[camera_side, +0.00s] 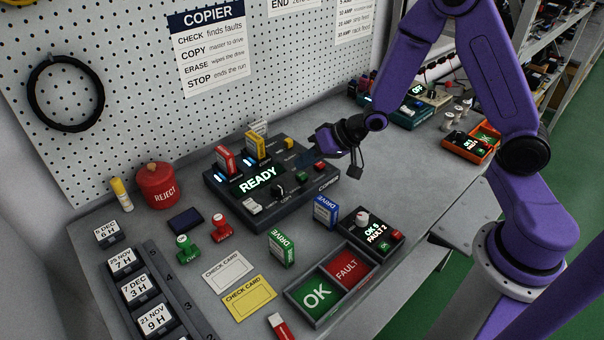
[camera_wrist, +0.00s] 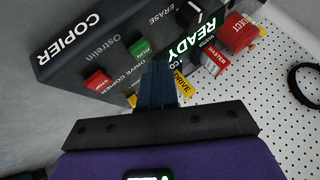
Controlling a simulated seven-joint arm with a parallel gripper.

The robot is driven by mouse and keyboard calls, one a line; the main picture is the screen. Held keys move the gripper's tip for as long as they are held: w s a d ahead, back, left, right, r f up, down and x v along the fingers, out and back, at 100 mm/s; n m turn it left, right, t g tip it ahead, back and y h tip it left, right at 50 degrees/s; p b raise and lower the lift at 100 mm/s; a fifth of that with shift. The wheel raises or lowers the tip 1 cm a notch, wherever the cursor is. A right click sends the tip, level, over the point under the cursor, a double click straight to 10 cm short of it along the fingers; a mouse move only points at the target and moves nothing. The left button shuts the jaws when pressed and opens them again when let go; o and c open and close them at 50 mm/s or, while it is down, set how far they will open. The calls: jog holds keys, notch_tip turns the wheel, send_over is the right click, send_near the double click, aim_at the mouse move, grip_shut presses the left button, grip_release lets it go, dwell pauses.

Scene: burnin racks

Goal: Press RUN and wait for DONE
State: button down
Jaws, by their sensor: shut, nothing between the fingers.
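The dark copier (camera_side: 238,208) stands on the bench below the pegboard, its screen (camera_side: 258,180) lit READY. In the wrist view, the copier (camera_wrist: 60,68) carries a green RUN button (camera_wrist: 139,55) and a red STOP button (camera_wrist: 97,80). A red drive (camera_side: 226,160) and a yellow drive (camera_side: 253,146) stand upright in its slots, lights glowing beside them. My gripper (camera_wrist: 158,68) is shut and empty, its tips close beside RUN in the wrist view. I cannot tell whether they touch. In the side view, my gripper (camera_side: 316,150) hangs over the copier's right end.
A blue drive (camera_side: 326,211) and a green drive (camera_side: 281,248) stand in front of the copier. A tester (camera_side: 377,234) shows OK 5, FAULT 2. An OK/FAULT tray (camera_side: 289,296), check cards, stamps and a red REJECT bin (camera_side: 157,186) surround it.

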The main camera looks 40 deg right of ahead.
aim_at(306, 174)
jog(key=shift+f, duration=0.15)
jog(key=shift+f, duration=0.25)
jog(key=shift+f, duration=0.45)
dwell(0.7)
jog(key=shift+r, duration=0.9)
jog(key=shift+r, duration=2.45)
